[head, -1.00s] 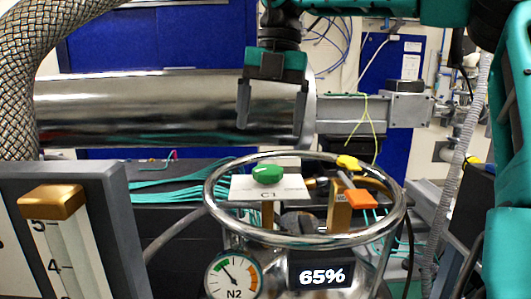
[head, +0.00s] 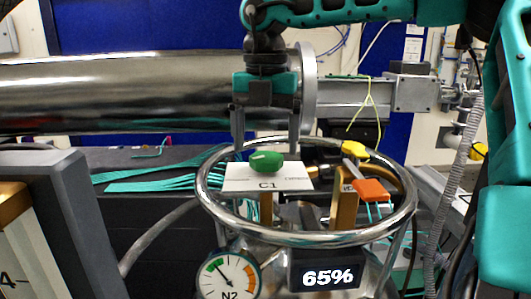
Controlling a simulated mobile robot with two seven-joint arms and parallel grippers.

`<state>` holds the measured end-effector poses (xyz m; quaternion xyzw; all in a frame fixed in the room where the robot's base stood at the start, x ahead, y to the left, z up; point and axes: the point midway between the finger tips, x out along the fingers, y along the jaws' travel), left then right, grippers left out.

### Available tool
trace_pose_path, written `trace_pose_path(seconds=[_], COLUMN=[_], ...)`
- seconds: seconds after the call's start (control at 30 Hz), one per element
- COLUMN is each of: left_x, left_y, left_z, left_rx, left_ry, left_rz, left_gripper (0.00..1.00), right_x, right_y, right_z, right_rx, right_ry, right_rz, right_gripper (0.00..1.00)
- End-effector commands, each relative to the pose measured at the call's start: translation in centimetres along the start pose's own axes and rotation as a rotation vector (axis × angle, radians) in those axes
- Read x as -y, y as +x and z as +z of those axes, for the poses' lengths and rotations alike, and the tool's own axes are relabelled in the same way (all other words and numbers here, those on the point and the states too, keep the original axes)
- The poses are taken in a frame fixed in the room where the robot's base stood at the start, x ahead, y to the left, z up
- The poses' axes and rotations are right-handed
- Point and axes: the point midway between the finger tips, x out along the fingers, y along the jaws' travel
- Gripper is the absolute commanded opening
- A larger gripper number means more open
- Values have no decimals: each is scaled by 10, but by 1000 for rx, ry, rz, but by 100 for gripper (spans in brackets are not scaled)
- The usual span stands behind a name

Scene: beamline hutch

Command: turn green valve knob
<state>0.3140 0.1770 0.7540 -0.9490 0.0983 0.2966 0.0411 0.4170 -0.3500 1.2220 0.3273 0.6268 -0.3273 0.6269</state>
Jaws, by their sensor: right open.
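The green valve knob (head: 266,162) sits on top of a white card marked C1 (head: 268,184), inside the metal ring of a dewar. My right gripper (head: 266,145) points straight down with its two fingers apart. In the picture its fingertips lie just above and to either side of the knob, with nothing between them. I cannot tell how much height is left between the fingertips and the knob. My left gripper is not in view.
The metal ring (head: 225,222) surrounds the knob. An orange handle (head: 371,190) and a yellow knob (head: 355,149) stand to its right. A gauge (head: 229,277) and a 65% display (head: 326,277) are in front. A large steel pipe (head: 120,92) runs behind.

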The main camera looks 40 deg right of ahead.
Motion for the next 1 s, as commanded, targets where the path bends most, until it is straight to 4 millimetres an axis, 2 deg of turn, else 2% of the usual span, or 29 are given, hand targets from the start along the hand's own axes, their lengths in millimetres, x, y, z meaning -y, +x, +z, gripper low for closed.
trace_pose_path(seconds=[0.03,0.2,0.57,1.0], left_x=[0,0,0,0], left_y=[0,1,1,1], left_z=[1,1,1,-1], left_rx=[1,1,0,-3], left_ry=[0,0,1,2], left_rz=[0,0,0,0], left_gripper=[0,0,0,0], right_x=[0,0,0,0], right_y=[8,23,27,26], right_z=[0,0,0,0], right_rx=[-2,0,1,1], right_ry=[0,0,1,1], right_rz=[-1,0,1,1], right_gripper=[89,89,88,46])
